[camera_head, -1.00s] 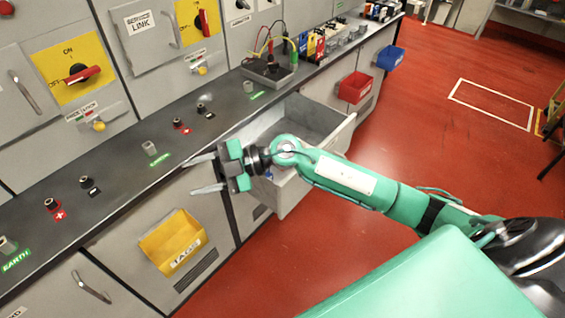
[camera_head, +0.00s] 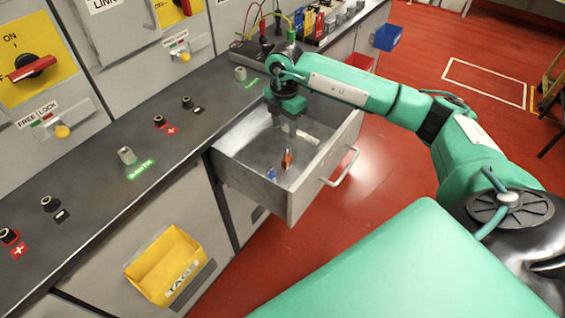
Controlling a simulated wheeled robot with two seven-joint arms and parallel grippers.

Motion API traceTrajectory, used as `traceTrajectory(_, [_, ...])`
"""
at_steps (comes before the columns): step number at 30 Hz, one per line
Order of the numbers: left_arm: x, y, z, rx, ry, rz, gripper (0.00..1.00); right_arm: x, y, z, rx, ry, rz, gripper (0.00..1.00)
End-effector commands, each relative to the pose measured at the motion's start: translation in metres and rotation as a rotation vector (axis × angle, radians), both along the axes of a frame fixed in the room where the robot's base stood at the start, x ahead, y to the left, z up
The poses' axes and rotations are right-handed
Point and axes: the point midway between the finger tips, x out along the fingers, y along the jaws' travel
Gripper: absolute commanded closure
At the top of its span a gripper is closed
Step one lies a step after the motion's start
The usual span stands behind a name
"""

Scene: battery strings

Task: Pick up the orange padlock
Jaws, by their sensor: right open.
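The orange padlock (camera_head: 287,159) is small and lies in the open grey drawer (camera_head: 226,168), near the middle of its floor. A small blue object (camera_head: 271,175) lies just in front of it to the left. My right gripper (camera_head: 296,132) points down over the drawer, above and behind the orange padlock and apart from it. It is open, though its fingers are partly hidden by the gripper body. A pale object (camera_head: 308,137) lies in the drawer beside the gripper. My left gripper is not in view.
The drawer has raised walls and a front handle (camera_head: 342,167). A dark counter (camera_head: 95,165) with terminals runs along the left. A yellow bin (camera_head: 165,266) hangs on the cabinet front. Red and blue bins (camera_head: 388,37) hang farther back.

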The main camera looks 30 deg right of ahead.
Motion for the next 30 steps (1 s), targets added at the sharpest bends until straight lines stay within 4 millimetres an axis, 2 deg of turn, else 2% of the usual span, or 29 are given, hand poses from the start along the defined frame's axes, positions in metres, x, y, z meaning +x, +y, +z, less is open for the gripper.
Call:
traceTrajectory(1, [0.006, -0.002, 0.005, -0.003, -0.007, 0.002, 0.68, 0.0, 0.0, -0.011, 0.0, 0.0, 0.0, 0.53])
traceTrajectory(6, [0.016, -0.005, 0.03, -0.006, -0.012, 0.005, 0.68, 0.0, 0.0, -0.02, 0.001, 0.0, 0.001, 0.53])
traceTrajectory(9, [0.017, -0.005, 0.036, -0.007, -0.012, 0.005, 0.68, 0.0, 0.001, -0.024, 0.002, 0.0, 0.001, 0.53])
traceTrajectory(11, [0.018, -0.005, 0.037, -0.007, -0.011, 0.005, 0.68, 0.0, 0.001, -0.03, 0.003, 0.001, 0.002, 0.53])
traceTrajectory(21, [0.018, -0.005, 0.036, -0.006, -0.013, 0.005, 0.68, -0.001, 0.0, -0.093, 0.002, 0.003, 0.001, 0.53])
traceTrajectory(30, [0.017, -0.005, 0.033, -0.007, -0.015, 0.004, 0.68, -0.002, -0.001, -0.117, 0.002, 0.003, 0.002, 0.53])
